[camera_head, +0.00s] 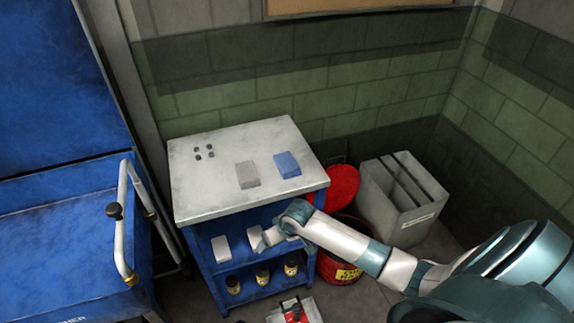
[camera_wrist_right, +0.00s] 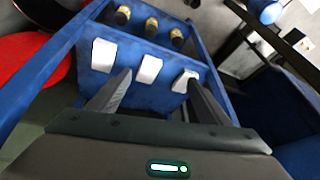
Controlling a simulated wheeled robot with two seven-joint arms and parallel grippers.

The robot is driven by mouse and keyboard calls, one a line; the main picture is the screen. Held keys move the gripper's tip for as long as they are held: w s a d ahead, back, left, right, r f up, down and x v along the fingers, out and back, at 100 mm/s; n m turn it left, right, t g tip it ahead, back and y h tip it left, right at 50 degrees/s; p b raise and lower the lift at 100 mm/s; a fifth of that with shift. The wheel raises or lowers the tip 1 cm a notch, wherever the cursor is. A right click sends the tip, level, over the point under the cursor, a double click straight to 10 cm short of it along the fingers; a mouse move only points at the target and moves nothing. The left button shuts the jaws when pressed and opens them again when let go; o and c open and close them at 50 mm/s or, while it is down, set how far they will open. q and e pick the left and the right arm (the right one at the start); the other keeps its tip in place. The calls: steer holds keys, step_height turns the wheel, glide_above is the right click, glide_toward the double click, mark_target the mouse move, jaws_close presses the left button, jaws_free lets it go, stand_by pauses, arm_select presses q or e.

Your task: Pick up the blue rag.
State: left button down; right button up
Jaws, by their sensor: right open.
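The blue rag (camera_head: 287,164) lies folded flat on the pale top of the blue cart (camera_head: 215,190), right of a folded grey rag (camera_head: 248,174). My right arm reaches in from the right in the head view, and its hand end is in front of the cart, lower than the top and apart from the blue rag. In the right wrist view my right gripper (camera_wrist_right: 157,80) is open and empty, its two dark fingers spread toward the cart's shelf. The blue rag does not show in the wrist view. My left gripper is out of view.
White items (camera_head: 221,248) stand on the cart's middle shelf, with yellow-labelled bottles (camera_head: 262,276) below. A red bin (camera_head: 338,262) with a raised lid and a grey slotted box (camera_head: 402,195) stand right of the cart. A blue machine (camera_head: 65,240) with a handle is at left.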

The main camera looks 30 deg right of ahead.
step_height(320, 180, up, 18)
steer(key=a+n, duration=0.1)
steer(key=w+d+r+m+h, duration=0.1)
steer(key=w+d+r, duration=0.1)
steer(key=d+r, duration=0.4)
steer(key=w+d+r+m+h, duration=0.1)
steer(key=w+d+r+m, duration=0.1)
steer(key=d+r, duration=0.4)
step_height(320, 180, up, 4)
steer(key=shift+w+d+r+m, duration=0.3)
steer(key=shift+w+d, duration=0.1)
steer(key=shift+w, duration=0.45)
steer(key=shift+f, duration=0.15)
steer(key=p, duration=0.3)
glide_above(287, 162)
steer(key=s, duration=0.2)
steer(key=f, duration=1.1)
steer(key=shift+s+a+f, duration=0.1)
steer(key=shift+s+a, duration=0.05)
steer(key=shift+s, duration=0.05)
steer(key=shift+w+f+p, duration=0.35)
steer(key=shift+f+p, duration=0.15)
steer(key=shift+f, duration=0.1)
steer(key=p+x, duration=0.1)
steer(key=x, duration=0.2)
steer(key=shift+w+f, duration=0.1)
steer(key=shift+f, duration=0.25)
